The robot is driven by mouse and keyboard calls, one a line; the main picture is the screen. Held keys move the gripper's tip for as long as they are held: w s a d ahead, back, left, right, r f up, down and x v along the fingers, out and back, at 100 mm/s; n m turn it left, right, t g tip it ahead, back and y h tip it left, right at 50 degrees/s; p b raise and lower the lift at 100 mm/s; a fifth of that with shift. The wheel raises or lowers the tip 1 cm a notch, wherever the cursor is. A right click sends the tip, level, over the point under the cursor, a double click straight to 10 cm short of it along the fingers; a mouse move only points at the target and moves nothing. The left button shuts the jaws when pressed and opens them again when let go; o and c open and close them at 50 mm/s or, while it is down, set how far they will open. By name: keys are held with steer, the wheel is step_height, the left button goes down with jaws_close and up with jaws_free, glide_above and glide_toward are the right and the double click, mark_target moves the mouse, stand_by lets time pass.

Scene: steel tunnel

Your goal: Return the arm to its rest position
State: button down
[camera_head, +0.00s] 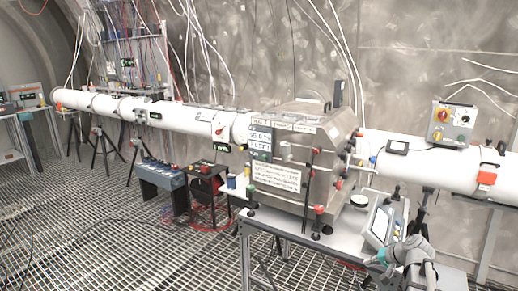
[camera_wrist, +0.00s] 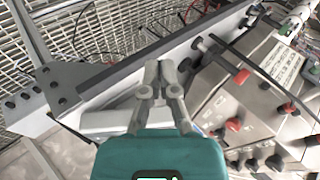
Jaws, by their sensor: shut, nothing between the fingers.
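My arm shows at the lower right of the head view. Its teal gripper (camera_head: 370,262) is by the front edge of the steel table (camera_head: 285,224), near the slanted control panel. In the wrist view my gripper (camera_wrist: 158,70) is shut, with its grey fingertips together and nothing between them. Behind the fingers the table's long edge runs diagonally across the picture. I cannot tell the exact gap between the fingers and the table.
A big metal box (camera_head: 320,165) with red knobs stands on the table; it also fills the right of the wrist view (camera_wrist: 262,110). The slanted control panel (camera_head: 382,224) sits beside my arm. A white beam pipe (camera_head: 180,115) runs behind. Open grating floor (camera_head: 110,235) lies left.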

steer(key=s+a+n+g+h+p, duration=0.2)
steer(key=s+a+n+g+h, duration=0.1)
steer(key=s+a, duration=0.4)
steer(key=s+a+n+g+h+p, duration=0.2)
steer(key=s+a, duration=0.5)
steer(key=a, duration=0.6)
steer(key=shift+s+a+r+n+g+h+p, duration=0.3)
steer(key=shift+s+r+n+g+h+p, duration=0.1)
steer(key=shift+g+p, duration=0.35)
